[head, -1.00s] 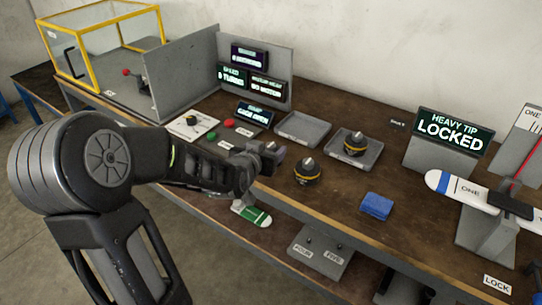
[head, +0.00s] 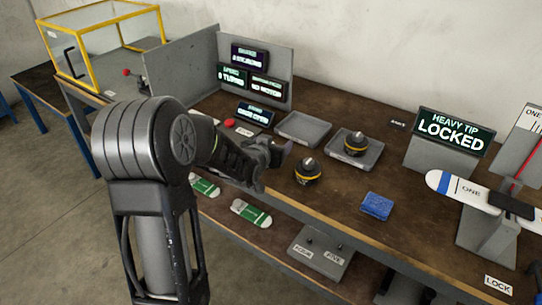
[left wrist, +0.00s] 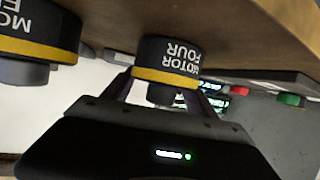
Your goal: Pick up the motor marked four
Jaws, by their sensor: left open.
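The motor marked four (left wrist: 168,60) is dark with a yellow band and appears upside down in the left wrist view, standing on the wooden table. My left gripper (left wrist: 160,95) is open, its fingers on either side of the motor's cap end; I cannot tell whether they touch it. In the head view my left gripper (head: 282,150) is above the table's front part and seems to hide this motor. A second motor (left wrist: 35,35), its label partly cut off, is beside it; it seems to be the motor (head: 307,172) right of the gripper.
Another motor (head: 355,143) sits in a grey tray (head: 375,160); an empty tray (head: 303,128) is left of it. A blue cloth (head: 376,206) lies to the right. Display panels (head: 250,57) stand behind. A propeller stand (head: 488,228) is at the right.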

